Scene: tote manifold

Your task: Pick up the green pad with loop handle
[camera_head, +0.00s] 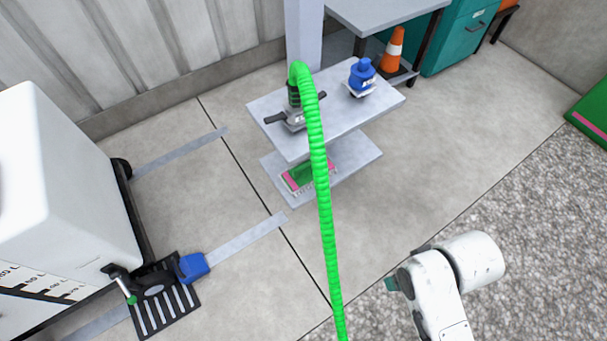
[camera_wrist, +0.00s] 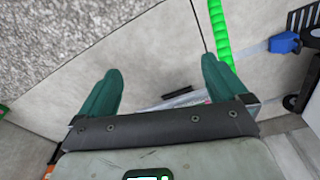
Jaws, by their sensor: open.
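A green and pink pad (camera_head: 300,177) with a pale fringed lower edge lies on the lower shelf of a small grey stand in the head view. The green hose crosses in front of its right part, and I cannot make out a loop handle. My gripper (camera_wrist: 163,85) is open in the wrist view, with two teal fingers spread wide and nothing held between them. Beyond the fingers is the floor, with a small dark bar (camera_wrist: 177,90). In the head view my arm is at the lower right, well apart from the pad. I cannot identify the pad in the wrist view.
A green ribbed hose (camera_head: 322,200) runs down to the stand's front. The stand's upper shelf (camera_head: 345,115) carries a grey fitting (camera_head: 293,120) and a blue part (camera_head: 362,75). A white tank (camera_head: 60,190) stands left. Floor between stand and arm is clear.

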